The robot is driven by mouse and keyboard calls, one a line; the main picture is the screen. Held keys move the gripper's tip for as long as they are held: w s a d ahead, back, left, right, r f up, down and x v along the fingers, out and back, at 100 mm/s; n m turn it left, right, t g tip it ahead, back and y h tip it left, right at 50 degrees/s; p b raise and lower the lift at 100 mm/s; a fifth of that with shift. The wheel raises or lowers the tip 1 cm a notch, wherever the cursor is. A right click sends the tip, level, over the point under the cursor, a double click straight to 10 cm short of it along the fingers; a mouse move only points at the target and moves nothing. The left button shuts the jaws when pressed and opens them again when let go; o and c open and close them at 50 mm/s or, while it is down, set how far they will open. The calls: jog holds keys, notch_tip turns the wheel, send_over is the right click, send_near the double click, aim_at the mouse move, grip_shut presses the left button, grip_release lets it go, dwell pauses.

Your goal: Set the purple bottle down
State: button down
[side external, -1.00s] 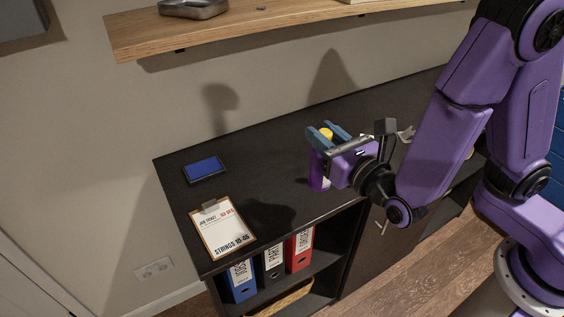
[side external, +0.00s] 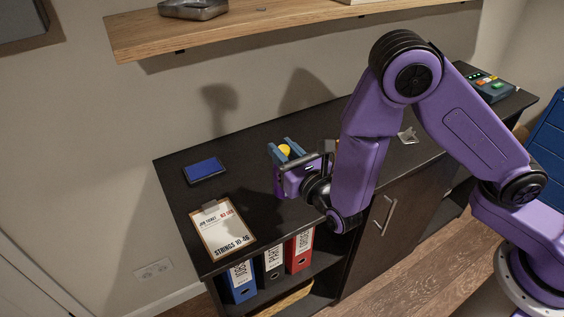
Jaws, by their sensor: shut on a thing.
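The purple bottle (side external: 278,183) has a yellow cap (side external: 284,150) and stands upright between the fingers of my gripper (side external: 286,152). My gripper is shut on it, with blue fingers on either side near the cap. Most of the bottle is hidden behind the gripper body; a strip of purple shows at the left. The bottle is over the dark cabinet top (side external: 250,160). I cannot tell whether its base touches the surface.
A blue pad (side external: 204,169) and a clipboard (side external: 222,229) lie to the left on the cabinet top. Binders (side external: 270,262) stand on the shelf below. A wooden shelf (side external: 250,30) hangs above. A device with coloured buttons (side external: 488,87) sits at the far right. Bare surface lies around the bottle.

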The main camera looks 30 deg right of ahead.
jog(key=shift+w+a+f, duration=0.1)
jog(key=shift+w+f, duration=0.1)
jog(key=shift+f, duration=1.7)
jog(key=c, duration=0.9)
grip_release()
